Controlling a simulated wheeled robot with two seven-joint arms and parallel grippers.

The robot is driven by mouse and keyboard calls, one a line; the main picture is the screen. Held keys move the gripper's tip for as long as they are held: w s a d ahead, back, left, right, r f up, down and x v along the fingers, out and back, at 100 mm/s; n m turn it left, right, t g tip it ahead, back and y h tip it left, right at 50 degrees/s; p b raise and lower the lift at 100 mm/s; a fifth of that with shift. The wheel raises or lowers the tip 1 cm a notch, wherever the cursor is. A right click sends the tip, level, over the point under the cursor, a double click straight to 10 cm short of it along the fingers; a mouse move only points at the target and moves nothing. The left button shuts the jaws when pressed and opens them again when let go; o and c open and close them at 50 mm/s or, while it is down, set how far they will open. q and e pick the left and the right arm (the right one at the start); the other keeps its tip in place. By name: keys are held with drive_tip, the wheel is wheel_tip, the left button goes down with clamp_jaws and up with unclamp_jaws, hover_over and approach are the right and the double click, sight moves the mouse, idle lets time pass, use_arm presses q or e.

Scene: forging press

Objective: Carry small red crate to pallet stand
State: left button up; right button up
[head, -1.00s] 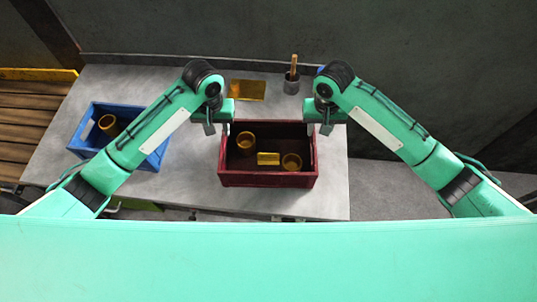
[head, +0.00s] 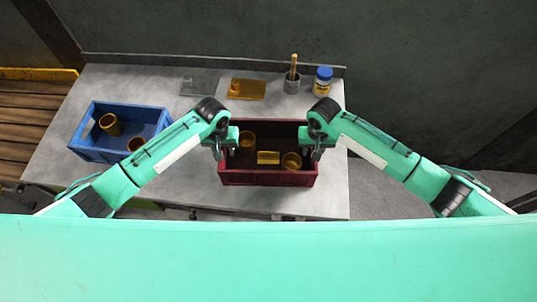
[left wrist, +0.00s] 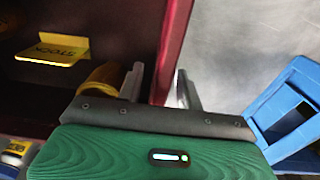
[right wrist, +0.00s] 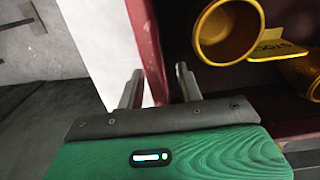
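The small red crate (head: 268,178) stands on the grey table and holds brass-coloured cups (head: 291,161) and a yellow STOCK plate (head: 268,157). My left gripper (head: 224,152) is at the crate's left wall. In the left wrist view its open fingers (left wrist: 160,88) straddle that red wall (left wrist: 172,45). My right gripper (head: 314,152) is at the right wall. In the right wrist view its open fingers (right wrist: 158,88) straddle the wall (right wrist: 145,45). Neither gripper is visibly clamped. The slatted wooden pallet stand (head: 35,103) is at the far left.
A blue crate (head: 97,153) with brass cups stands on the table (head: 180,190) left of the red one. A yellow plate (head: 246,89), a grey cup with a wooden handle (head: 292,84) and a blue-lidded jar (head: 323,82) stand at the back. A raised lip borders the back edge.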

use_arm(q)
clamp_jaws()
use_arm(e)
clamp_jaws()
use_arm(q)
drive_tip(key=shift+w+r, duration=0.15)
drive_tip(key=shift+r, duration=0.05)
use_arm(e)
drive_tip(key=shift+w+r, duration=0.1)
drive_tip(key=shift+r, duration=0.1)
